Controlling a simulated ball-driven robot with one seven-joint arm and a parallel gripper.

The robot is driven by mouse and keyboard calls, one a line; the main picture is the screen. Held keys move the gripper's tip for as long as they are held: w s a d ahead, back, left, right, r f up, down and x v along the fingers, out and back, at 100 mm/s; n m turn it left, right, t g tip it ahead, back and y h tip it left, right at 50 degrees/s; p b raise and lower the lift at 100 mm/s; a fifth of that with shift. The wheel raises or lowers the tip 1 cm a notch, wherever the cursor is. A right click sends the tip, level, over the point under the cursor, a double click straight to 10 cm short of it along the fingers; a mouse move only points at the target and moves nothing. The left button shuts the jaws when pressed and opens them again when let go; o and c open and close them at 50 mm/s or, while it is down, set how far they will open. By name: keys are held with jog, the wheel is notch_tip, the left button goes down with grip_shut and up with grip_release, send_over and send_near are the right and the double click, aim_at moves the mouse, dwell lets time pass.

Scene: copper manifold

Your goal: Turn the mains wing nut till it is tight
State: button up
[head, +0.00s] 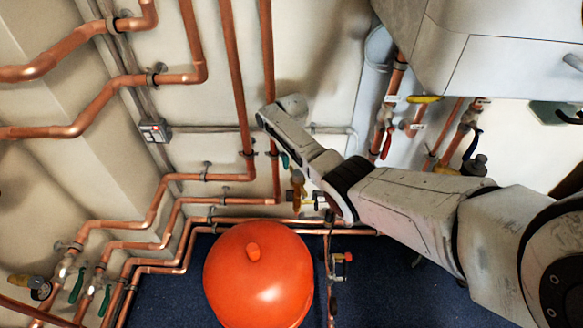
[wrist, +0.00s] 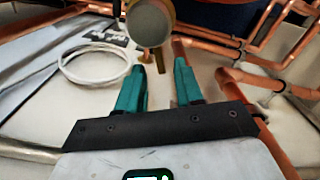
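In the wrist view, a round grey-faced fitting with a brass rim (wrist: 149,23) is at the top, just beyond my fingertips. A narrow brass piece (wrist: 160,66) shows below it, in line with the gap between the fingers. I cannot tell for certain which part is the mains wing nut. My gripper (wrist: 161,64) has its two teal fingers apart, with nothing seen clamped between them. In the head view, a yellow-brass fitting (head: 298,188) stands by the pipes, left of my arm; my gripper cannot be made out clearly there.
Copper pipes (head: 238,85) run down and along the wall around my arm. An orange-red vessel (head: 258,280) stands on the blue floor below. Green-levered valves (head: 77,286) are at lower left. A white cabinet (head: 500,50) hangs at upper right. A white ring (wrist: 95,65) shows in the wrist view.

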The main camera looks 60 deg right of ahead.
jog(key=shift+f, duration=1.3)
jog(key=shift+c, duration=0.2)
grip_shut()
dwell(0.4)
